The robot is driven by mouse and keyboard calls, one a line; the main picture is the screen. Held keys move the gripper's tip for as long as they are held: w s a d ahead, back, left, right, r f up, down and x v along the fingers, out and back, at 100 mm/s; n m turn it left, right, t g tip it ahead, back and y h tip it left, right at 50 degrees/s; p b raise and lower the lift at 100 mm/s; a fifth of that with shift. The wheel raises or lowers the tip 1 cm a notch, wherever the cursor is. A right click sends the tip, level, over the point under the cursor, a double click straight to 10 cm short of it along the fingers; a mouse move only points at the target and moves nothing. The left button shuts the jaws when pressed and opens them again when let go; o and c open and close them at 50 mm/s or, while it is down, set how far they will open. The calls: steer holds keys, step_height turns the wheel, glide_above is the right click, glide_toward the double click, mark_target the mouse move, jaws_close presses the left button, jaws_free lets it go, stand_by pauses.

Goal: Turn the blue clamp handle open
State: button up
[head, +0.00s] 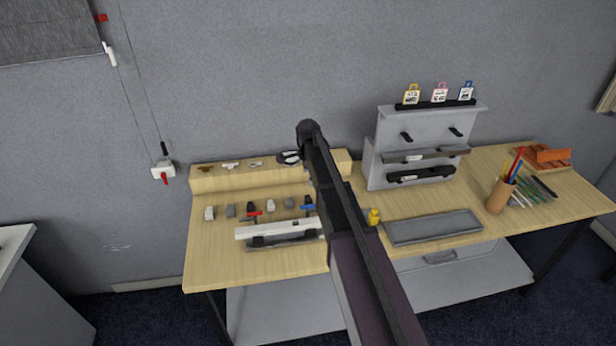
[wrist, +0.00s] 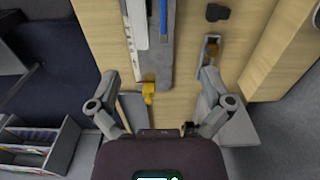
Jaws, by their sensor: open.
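The blue clamp handle (head: 307,207) is on a dark base at the right end of a white bar (head: 272,229) on the table, just left of my arm in the head view. A red handle (head: 251,216) sits further left along the same bar. In the wrist view a narrow blue strip (wrist: 163,16) lies beside the white bar at the top edge; I cannot tell if it is the handle. My gripper (wrist: 158,80) is open, its fingers spread, with nothing held. A small yellow piece (wrist: 148,91) shows between the fingers, and also in the head view (head: 374,216).
A wooden ledge (head: 225,180) with small parts runs behind the bar. A grey rack (head: 385,140), a grey mat (head: 434,227) and a pen cup (head: 499,197) stand to the right. Several small grey blocks line the table behind the bar. My arm hides part of the table.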

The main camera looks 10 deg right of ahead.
steer(key=s+f+n+b, duration=0.8)
steer(key=s+f+b, duration=0.1)
steer(key=s, duration=0.5)
steer(key=s+f+n+b, duration=0.9)
steer(key=s+f+b, duration=0.1)
steer(key=s, duration=0.5)
steer(key=shift+d+f+n+b, duration=0.15)
steer(key=shift+f+n+b, duration=0.15)
steer(key=shift+f, duration=0.25)
